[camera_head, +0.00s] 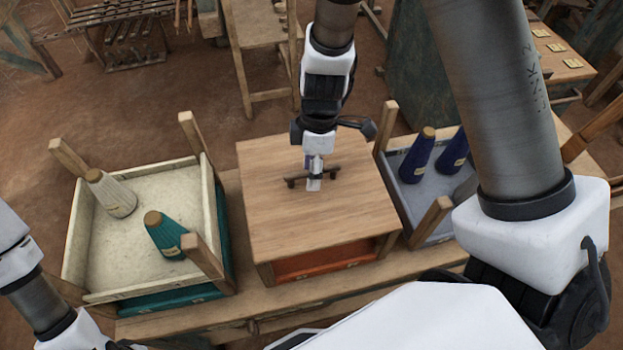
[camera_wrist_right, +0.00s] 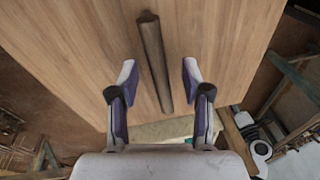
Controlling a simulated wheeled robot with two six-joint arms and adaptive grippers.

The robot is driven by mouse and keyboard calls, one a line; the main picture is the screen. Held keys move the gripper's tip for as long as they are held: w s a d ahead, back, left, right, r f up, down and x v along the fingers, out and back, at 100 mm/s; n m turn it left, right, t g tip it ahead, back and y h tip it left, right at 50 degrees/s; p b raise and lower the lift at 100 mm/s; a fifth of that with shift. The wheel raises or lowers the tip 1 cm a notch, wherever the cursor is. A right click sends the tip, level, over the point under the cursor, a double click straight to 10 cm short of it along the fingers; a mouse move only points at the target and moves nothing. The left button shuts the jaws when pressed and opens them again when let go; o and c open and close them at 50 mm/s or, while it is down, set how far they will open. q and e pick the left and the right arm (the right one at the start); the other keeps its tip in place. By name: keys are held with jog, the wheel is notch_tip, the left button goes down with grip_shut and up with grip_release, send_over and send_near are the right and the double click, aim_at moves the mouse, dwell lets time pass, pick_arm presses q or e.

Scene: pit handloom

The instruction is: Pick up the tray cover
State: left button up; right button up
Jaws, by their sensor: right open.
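The tray cover (camera_head: 270,222) is a flat light-wood panel lying on the orange tray (camera_head: 325,262) in the middle of the bench. A dark bar handle (camera_head: 296,182) runs across its top. My right gripper (camera_head: 314,186) is over the handle in the head view. In the right wrist view my right gripper (camera_wrist_right: 160,75) is open, with a finger on each side of the handle (camera_wrist_right: 154,60) and visible gaps to it. The handle is not held. The left arm shows at the left edge; its gripper is out of view.
A cream and teal tray (camera_head: 125,292) with two cones stands left of the cover, with corner posts rising. A grey-lined tray (camera_head: 425,230) with dark blue cones stands close on the right, partly behind my right arm. The wooden bench (camera_head: 180,322) holds them.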

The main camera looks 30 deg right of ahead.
jog(key=shift+f, duration=0.3)
jog(key=shift+s, duration=0.1)
grip_shut()
